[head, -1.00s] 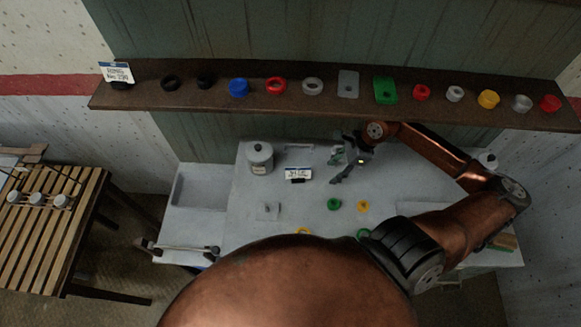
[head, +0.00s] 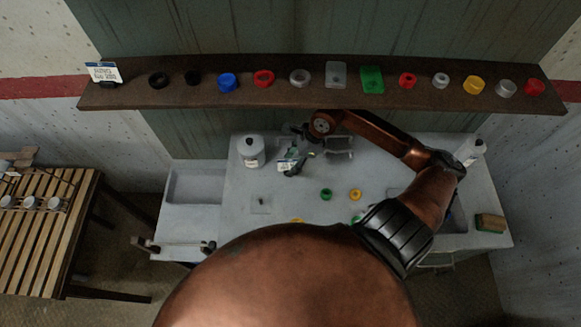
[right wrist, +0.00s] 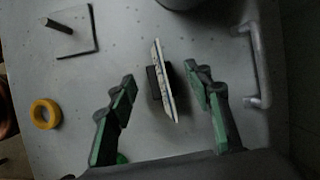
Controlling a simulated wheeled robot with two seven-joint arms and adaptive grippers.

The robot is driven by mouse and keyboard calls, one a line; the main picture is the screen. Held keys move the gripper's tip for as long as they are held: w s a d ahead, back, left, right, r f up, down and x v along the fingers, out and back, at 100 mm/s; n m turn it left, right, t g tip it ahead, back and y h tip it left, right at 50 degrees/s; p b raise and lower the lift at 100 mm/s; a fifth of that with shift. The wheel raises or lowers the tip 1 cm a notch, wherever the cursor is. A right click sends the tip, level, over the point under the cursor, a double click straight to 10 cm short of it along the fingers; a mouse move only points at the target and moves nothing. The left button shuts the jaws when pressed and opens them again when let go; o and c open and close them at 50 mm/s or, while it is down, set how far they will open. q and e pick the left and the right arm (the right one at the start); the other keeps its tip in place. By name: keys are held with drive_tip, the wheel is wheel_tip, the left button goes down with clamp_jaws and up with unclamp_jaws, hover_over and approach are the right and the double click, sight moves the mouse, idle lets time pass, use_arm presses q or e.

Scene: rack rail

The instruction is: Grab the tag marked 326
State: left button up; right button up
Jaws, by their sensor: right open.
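A small white tag on a dark base stands on the grey bench; its white face (head: 287,163) shows in the head view, partly covered by my right gripper, and its number is not readable now. In the right wrist view the tag (right wrist: 163,80) is seen nearly edge-on, between the two fingers and apart from both. My right gripper (right wrist: 160,76) is open, with green-padded fingers on either side of the tag. Another white tag with a blue top (head: 103,72) stands at the left end of the brown rail; its print is unclear. My left gripper is out of view.
The brown rail (head: 135,97) above the bench bears several coloured rings and blocks. A white bottle (head: 250,153) stands left of the tag. Green (head: 326,194) and yellow (head: 355,195) rings, a plate with a peg (right wrist: 72,30) and a bar handle (right wrist: 258,65) are nearby.

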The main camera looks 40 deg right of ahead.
sight(290, 166)
drive_tip(key=shift+x, duration=1.15)
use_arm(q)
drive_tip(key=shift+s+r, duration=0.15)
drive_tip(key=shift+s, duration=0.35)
use_arm(e)
drive_tip(key=shift+s+f, duration=0.1)
drive_tip(key=shift+f, duration=0.25)
drive_tip(key=shift+c, duration=0.2)
drive_tip(key=c, duration=1.2)
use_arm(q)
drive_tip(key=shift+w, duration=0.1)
use_arm(e)
drive_tip(key=shift+o, duration=0.2)
drive_tip(key=shift+r, duration=0.15)
